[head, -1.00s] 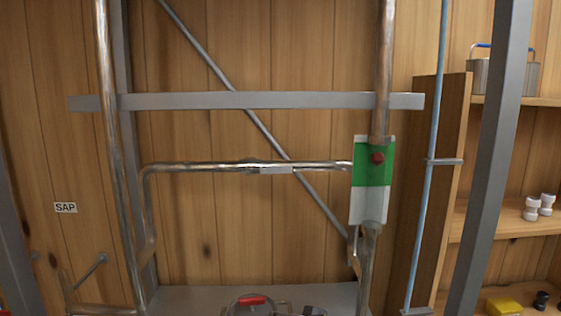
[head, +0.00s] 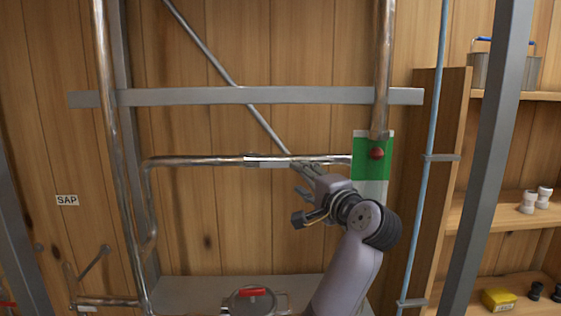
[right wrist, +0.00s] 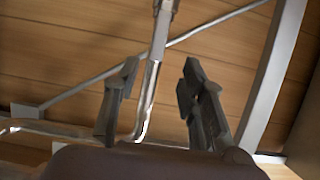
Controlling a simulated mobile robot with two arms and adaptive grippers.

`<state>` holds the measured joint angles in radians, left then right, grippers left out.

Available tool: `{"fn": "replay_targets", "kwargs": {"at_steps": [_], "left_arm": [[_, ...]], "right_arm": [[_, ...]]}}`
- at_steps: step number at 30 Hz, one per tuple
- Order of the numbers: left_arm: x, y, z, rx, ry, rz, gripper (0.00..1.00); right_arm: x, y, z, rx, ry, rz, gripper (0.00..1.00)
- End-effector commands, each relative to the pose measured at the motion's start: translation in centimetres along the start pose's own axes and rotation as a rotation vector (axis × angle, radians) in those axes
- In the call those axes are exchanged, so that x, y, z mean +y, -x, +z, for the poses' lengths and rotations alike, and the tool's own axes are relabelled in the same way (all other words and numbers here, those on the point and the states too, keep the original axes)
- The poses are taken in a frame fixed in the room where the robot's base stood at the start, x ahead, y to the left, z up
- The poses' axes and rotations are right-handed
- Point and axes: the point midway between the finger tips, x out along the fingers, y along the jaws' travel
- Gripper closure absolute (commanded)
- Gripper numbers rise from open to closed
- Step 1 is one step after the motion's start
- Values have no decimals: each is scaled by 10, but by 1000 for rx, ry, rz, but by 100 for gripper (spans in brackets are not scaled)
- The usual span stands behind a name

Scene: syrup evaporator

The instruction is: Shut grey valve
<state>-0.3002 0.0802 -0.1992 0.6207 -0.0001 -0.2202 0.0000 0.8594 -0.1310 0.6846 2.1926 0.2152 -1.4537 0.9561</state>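A flat grey handle, which looks like the grey valve (head: 266,162), lies along the horizontal steel pipe (head: 200,161) in the middle of the head view. My right gripper (head: 298,166) reaches up from below, its fingers just right of the handle and close to the pipe. Whether they touch it I cannot tell. In the right wrist view my right gripper (right wrist: 158,82) is open, with its two dark fingers apart. My left gripper is out of view.
A red-handled lid or valve (head: 252,293) is below. A grey crossbar (head: 250,96) runs above the pipe. Shelves (head: 500,225) stand right.

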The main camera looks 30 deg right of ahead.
Motion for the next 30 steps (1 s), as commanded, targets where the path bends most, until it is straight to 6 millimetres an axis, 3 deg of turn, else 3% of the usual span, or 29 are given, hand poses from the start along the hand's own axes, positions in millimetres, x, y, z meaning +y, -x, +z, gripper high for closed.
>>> {"fn": "replay_targets", "kwargs": {"at_steps": [9, 15, 21, 30], "left_arm": [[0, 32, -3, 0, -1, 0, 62], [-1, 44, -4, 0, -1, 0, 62], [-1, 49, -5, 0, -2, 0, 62], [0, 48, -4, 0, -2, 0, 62]], "right_arm": [[-4, -71, 1, -3, 0, 5, 62], [-3, -104, 1, -2, 1, 2, 62], [0, -118, 0, -1, 2, 2, 62], [0, -120, 0, 0, 2, 0, 62]]}}
